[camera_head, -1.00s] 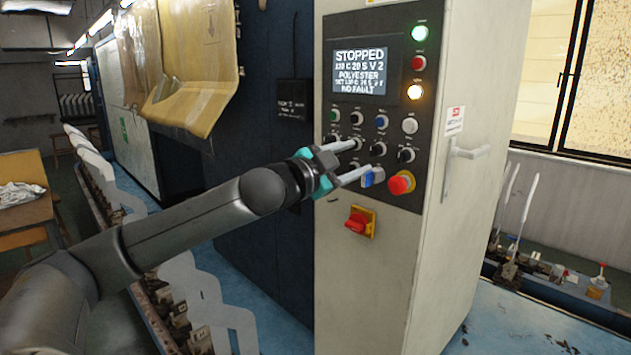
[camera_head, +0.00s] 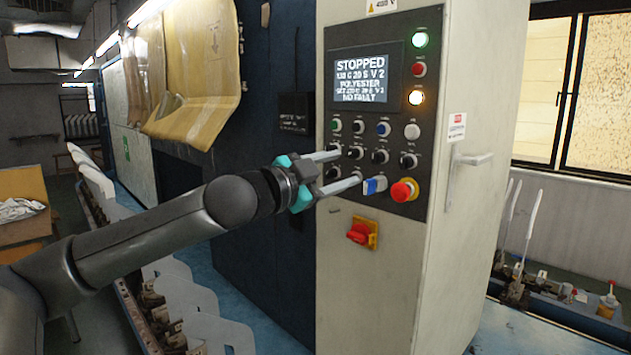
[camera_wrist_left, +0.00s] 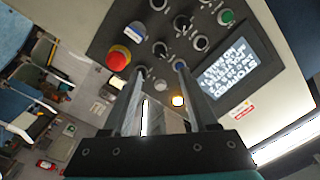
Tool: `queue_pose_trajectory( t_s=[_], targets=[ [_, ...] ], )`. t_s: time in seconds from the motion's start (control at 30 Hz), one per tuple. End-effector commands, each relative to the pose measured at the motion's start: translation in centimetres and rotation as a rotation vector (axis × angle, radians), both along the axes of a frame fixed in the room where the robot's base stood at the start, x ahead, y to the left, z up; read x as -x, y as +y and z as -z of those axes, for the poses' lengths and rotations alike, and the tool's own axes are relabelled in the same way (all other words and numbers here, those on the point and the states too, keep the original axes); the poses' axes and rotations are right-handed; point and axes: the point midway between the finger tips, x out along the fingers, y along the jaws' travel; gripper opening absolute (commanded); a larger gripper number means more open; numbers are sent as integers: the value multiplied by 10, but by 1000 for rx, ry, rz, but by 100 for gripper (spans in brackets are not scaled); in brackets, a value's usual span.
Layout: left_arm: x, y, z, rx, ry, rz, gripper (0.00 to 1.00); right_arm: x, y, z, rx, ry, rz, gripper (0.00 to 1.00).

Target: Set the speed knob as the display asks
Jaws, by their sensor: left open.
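The display (camera_head: 362,80) on the control panel reads STOPPED, then a line like "130 C 20 S V 2", POLYESTER, a smaller blurred set line and NO FAULT. Below it are a row of coloured and white buttons and a row of black knobs (camera_head: 380,157). Their labels are too small to read, so I cannot tell which is the speed knob. My left gripper (camera_head: 349,168) is open and empty, its fingertips in front of the panel's lower left, by the left black knobs. Contact cannot be told. The left wrist view shows both fingers (camera_wrist_left: 160,69) apart before the panel. My right gripper is not in view.
A red emergency button (camera_head: 404,190) and a blue switch (camera_head: 374,186) sit close to the lower finger. A red-yellow rotary switch (camera_head: 362,234) is below. White sock forms (camera_head: 180,300) stand under my arm.

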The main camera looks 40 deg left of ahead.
Motion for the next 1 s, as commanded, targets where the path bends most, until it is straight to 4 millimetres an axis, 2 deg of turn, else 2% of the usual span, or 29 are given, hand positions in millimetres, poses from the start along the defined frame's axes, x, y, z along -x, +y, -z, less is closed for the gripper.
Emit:
queue_pose_trajectory(
  t_s=[0.07, 0.3, 0.5, 0.7, 1.0],
  targets=[
    [3, 0, 3, -2, 3, 1, 59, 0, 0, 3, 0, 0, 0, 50],
    [29, 2, 0, 3, 1, -1, 59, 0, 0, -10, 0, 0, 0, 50],
    [46, 2, 1, 1, 1, 0, 59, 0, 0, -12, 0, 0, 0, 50],
    [53, 3, 1, -2, 0, 0, 59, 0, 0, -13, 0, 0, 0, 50],
    [54, 3, 1, -3, 0, 0, 59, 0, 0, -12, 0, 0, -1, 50]
  ],
)
